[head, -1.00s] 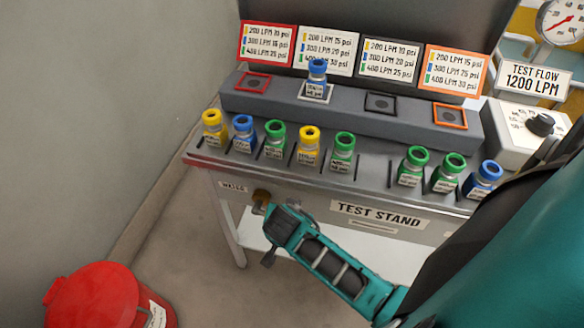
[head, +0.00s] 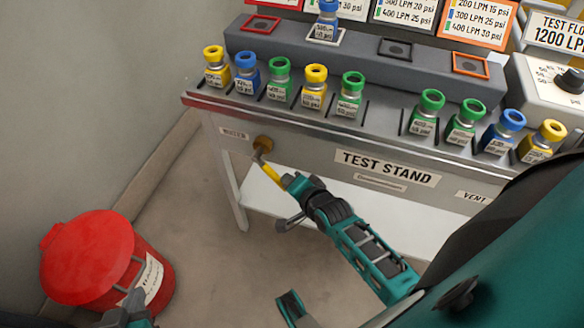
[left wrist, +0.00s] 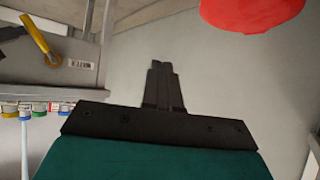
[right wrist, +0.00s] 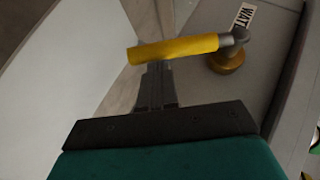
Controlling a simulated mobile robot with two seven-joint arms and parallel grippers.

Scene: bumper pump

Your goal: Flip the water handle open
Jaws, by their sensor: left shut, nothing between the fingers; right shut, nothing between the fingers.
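The water handle (head: 271,172) is a yellow lever on a brass valve (head: 263,144) at the test stand's front left. In the head view it slants down and right from the valve. My right gripper (head: 287,181) is shut and empty at the lever's lower end. In the right wrist view the lever (right wrist: 172,48) crosses just beyond the shut fingers (right wrist: 157,68); I cannot tell whether they touch. My left gripper (head: 138,294) is shut and empty at the lower left, away from the handle. The left wrist view also shows the handle (left wrist: 35,33).
A red lidded bin (head: 95,258) stands at the lower left, close to my left gripper. The test stand (head: 315,150) carries several yellow, blue and green bottles along its front. A white lower shelf (head: 345,205) lies under it. Floor is clear between bin and stand.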

